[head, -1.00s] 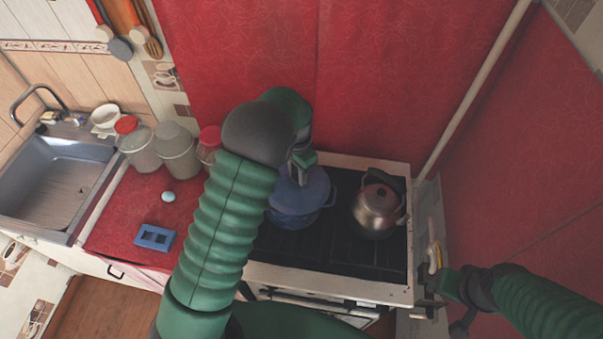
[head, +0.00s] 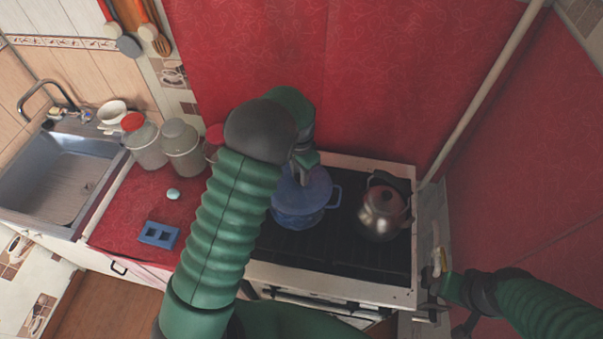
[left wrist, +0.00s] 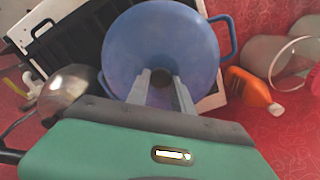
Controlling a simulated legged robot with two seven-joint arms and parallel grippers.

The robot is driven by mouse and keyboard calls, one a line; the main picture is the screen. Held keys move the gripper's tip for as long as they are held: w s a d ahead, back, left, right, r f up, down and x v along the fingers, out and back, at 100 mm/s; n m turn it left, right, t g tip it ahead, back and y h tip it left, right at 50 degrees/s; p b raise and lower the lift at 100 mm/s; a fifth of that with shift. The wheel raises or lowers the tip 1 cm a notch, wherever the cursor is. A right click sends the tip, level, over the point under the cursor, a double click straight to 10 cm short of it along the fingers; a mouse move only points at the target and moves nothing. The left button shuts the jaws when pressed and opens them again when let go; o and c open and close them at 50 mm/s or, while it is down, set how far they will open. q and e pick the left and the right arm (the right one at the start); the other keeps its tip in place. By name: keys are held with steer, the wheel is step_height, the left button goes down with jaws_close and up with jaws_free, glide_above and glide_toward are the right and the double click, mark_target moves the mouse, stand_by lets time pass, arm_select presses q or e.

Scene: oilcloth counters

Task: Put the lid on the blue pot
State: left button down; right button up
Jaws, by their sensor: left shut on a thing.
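The blue pot (head: 297,218) stands on the stove, left of the kettle, with side handles showing. The blue lid (head: 314,186) is over the pot's mouth; it also shows in the left wrist view (left wrist: 130,50), roughly centred between the pot handles. I cannot tell whether it rests fully on the rim. My left gripper (head: 299,172) is above the pot, with its fingers shut on the lid's dark knob (left wrist: 161,77). My left arm hides part of the pot's left side. My right gripper (head: 440,280) is by the stove's right edge, away from the pot; its jaws are unclear.
A metal kettle (head: 382,212) stands on the right of the stove (head: 345,265). Several jars (head: 182,148), a blue block with holes (head: 158,235) and a pale round thing (head: 173,194) are on the red counter (head: 128,215). A sink (head: 62,175) is at far left.

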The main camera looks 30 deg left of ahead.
arm_select(q)
steer(key=shift+a+f, duration=0.1)
steer(key=shift+a, duration=0.1)
steer(key=shift+a+f, duration=0.15)
steer(key=shift+a, duration=0.15)
stand_by(0.5)
steer(key=c, duration=1)
jaws_free()
steer(key=shift+c, duration=0.2)
steer(key=shift+o, duration=0.2)
steer(key=o, duration=0.4)
steer(key=shift+f, duration=0.1)
steer(key=shift+o, duration=0.2)
